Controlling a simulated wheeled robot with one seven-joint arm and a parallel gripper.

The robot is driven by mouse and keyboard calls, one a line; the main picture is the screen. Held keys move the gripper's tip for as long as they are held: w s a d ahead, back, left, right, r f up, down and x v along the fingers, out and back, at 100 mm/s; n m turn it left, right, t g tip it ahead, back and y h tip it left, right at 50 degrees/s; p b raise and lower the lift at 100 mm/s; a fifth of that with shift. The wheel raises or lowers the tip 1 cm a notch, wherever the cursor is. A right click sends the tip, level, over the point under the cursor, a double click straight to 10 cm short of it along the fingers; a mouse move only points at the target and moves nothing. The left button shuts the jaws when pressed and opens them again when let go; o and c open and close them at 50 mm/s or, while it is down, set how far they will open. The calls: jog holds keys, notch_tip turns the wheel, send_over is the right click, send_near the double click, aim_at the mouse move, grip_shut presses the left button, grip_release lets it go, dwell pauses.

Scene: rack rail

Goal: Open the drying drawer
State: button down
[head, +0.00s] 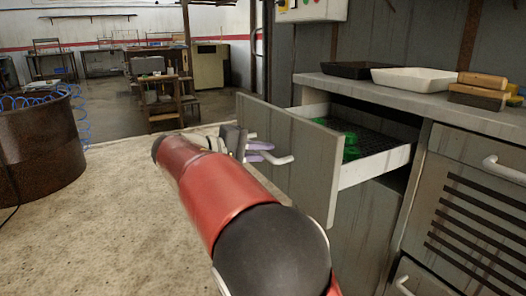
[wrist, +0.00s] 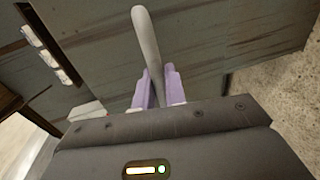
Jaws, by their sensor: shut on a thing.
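The drying drawer (head: 300,150) stands pulled out of the grey cabinet under the worktop, with a gap between its grey front panel and the cabinet. Inside it are a dark grid floor and some bright green items (head: 350,143). My gripper (head: 262,152) is at the outer face of the drawer front, shut on the light bar handle (head: 283,159). In the wrist view the two purple fingers (wrist: 158,88) stand on either side of the handle (wrist: 146,38). The drawer front (wrist: 225,50) fills much of that view.
The worktop (head: 425,93) holds a dark tray (head: 353,69), a white tray (head: 415,78) and wood-topped brushes (head: 480,88). A slatted cabinet door (head: 475,190) is at the right. A rusty drum (head: 38,150) stands at the left. The pale floor (head: 110,240) between is clear.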

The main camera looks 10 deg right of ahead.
jog(key=c, duration=1.5)
grip_release()
jog(key=shift+c, duration=0.2)
jog(key=p+v, duration=0.1)
jog(key=v, duration=0.7)
jog(key=shift+f, duration=0.1)
